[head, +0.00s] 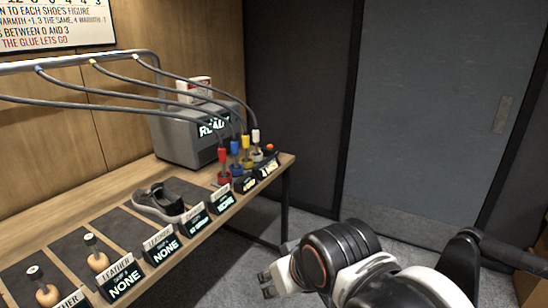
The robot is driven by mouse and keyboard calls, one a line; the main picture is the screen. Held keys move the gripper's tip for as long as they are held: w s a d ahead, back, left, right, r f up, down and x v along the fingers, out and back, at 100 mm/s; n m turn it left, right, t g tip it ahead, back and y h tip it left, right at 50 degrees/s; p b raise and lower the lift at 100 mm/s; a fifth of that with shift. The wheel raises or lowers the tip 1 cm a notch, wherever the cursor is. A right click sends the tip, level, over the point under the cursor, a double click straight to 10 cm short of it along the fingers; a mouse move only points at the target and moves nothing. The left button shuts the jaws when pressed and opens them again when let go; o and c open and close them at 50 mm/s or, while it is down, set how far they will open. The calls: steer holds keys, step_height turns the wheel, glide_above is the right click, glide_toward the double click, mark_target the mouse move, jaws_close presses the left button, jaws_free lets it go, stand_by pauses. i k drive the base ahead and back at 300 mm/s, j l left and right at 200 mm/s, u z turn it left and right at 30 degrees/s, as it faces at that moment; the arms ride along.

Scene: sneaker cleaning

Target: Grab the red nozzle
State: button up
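The red nozzle (223,156) stands upright at the left end of a row of nozzles near the far end of the workbench, with a dark hose running up from it. Blue (235,148), yellow (246,143) and white (256,136) nozzles stand beside it to the right. My gripper (265,285) is at the lower middle, in front of the bench and well below and to the right of the red nozzle. Its fingers look apart with nothing between them.
The workbench (120,195) holds a dark sneaker (160,201), wooden-handled tools (96,253) and several label displays along its front edge. A grey machine (185,135) stands behind the nozzles. Hoses hang from an overhead rail (80,62). Floor right of the bench is clear before a grey door (430,110).

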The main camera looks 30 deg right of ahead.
mark_target(221, 150)
steer(key=z, duration=0.15)
steer(key=i+j+z, duration=0.2)
steer(key=i, duration=0.3)
steer(key=i+j+z, duration=0.2)
steer(key=i, duration=0.35)
steer(key=j+z, duration=0.25)
steer(key=i+j+u, duration=0.15)
steer(key=i+j, duration=0.3)
steer(key=j, duration=0.15)
